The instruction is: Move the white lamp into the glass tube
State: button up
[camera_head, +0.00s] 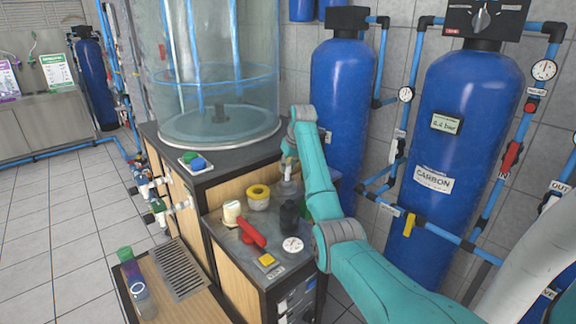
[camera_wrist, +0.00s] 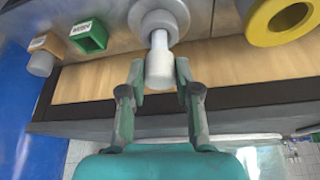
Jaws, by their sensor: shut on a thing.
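The white lamp (camera_wrist: 160,68) is a short pale cylinder on a narrower stem in the wrist view. My gripper (camera_wrist: 160,76) is shut on it, one finger on each side. The stem meets a round grey collar (camera_wrist: 160,18) on the bench; whether it sits in the collar or only in front of it, I cannot tell. In the head view my gripper (camera_head: 289,162) is at the back of the lower bench, with the lamp too small to make out. A large clear glass cylinder (camera_head: 225,85) stands on the higher bench to the left; no smaller glass tube is clearly visible.
The lower bench (camera_head: 222,224) holds a yellow ring (camera_head: 258,197), a white-topped jar (camera_head: 232,212), a red-handled item (camera_head: 250,232), and a dark bottle (camera_head: 289,215). Blue tanks (camera_head: 455,110) and piping crowd the right. A green box (camera_wrist: 90,36) is left of the lamp.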

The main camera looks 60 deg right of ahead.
jog(key=shift+f, duration=1.35)
jog(key=o, duration=1.3)
jog(key=shift+o, duration=0.2)
jog(key=shift+r, duration=0.1)
jog(key=shift+r, duration=3.95)
